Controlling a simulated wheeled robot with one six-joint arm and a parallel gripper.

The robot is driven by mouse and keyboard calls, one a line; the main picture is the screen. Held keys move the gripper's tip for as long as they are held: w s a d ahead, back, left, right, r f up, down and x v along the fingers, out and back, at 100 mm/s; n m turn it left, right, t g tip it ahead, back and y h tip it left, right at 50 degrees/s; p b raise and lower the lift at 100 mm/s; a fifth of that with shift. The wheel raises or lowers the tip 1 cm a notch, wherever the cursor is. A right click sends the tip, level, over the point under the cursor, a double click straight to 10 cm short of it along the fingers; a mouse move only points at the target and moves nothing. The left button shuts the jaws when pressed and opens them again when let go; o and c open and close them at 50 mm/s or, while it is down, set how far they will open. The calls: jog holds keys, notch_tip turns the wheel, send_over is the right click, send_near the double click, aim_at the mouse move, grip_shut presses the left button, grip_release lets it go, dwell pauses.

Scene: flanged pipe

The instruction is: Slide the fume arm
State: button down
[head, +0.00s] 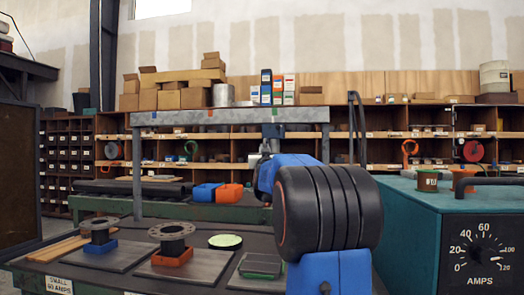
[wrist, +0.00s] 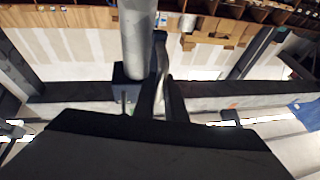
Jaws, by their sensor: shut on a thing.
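A grey overhead rail (head: 185,118) on two posts spans the workbench and bears small coloured marks, one orange-red and one green. A small dark carriage (head: 272,131) sits at the rail below the green mark, right of the middle. My gripper (head: 266,147) is up at the part below the carriage, mostly hidden by my blue and black arm. In the wrist view my gripper (wrist: 165,98) is shut on a slim part beside a grey tube (wrist: 135,45) and a dark block (wrist: 131,86). The exact grip contact is hard to make out.
Two flanged pipe pieces (head: 172,236) stand on plates on the bench, left of my arm. A teal machine with an amps dial (head: 483,247) stands close on the right. Shelves line the back.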

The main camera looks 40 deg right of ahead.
jog(key=shift+s+d, duration=0.25)
jog(key=shift+s, duration=0.1)
jog(key=c, duration=1.8)
grip_release()
jog(key=v, duration=1.7)
jog(key=shift+a+f, duration=0.1)
